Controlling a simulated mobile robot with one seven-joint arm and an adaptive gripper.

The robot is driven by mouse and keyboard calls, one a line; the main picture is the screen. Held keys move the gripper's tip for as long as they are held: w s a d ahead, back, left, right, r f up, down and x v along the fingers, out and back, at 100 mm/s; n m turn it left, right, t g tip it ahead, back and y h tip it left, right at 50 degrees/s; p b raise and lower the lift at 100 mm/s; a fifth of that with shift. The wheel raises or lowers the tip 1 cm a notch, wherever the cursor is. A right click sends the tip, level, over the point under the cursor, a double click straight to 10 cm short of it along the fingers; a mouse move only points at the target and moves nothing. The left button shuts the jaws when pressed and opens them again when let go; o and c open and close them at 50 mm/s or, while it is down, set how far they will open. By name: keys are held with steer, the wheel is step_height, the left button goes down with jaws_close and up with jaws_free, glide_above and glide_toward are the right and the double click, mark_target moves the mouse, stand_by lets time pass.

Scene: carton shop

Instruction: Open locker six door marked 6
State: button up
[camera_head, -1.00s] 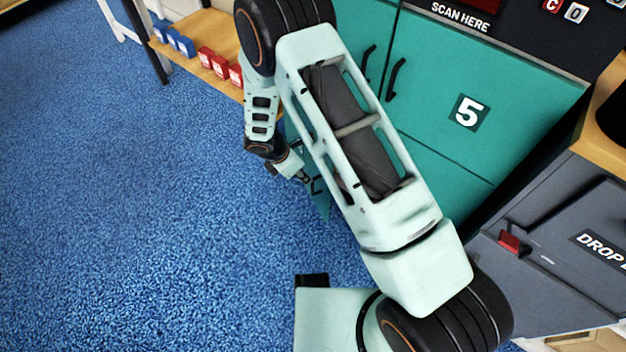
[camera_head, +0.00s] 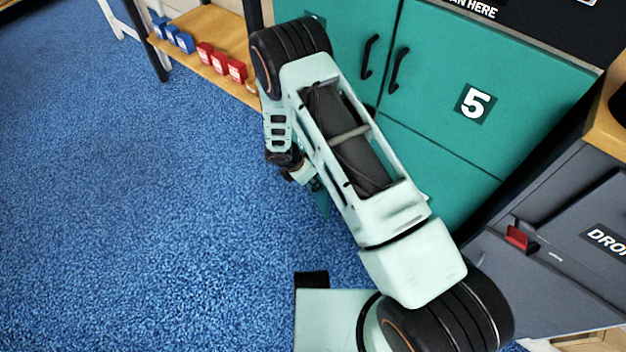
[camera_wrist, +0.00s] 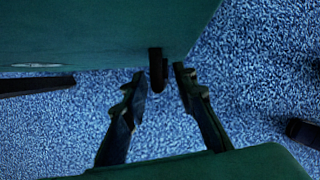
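The teal locker bank (camera_head: 440,150) stands right of centre in the head view. One upper door is marked 5 (camera_head: 475,103); no 6 is readable in either current view. A narrow teal panel (camera_head: 323,204) shows beyond my arm, low on the bank, and seems to stand out from it. In the wrist view a teal panel (camera_wrist: 90,35) fills the upper left, with a dark handle (camera_wrist: 157,72) at its lower edge. My gripper (camera_wrist: 160,78) is open, its fingers apart on either side of the handle's end; contact cannot be told. In the head view my arm mostly hides it.
A grey drop cabinet with a red handle (camera_head: 517,237) stands to the right. A wooden shelf (camera_head: 205,55) with blue and red boxes is at upper left. Blue carpet (camera_head: 130,220) is clear on the left. Another teal surface (camera_wrist: 200,168) crosses the wrist view's bottom.

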steer(key=shift+c, duration=0.6)
jaws_close()
steer(key=shift+s+a, duration=0.1)
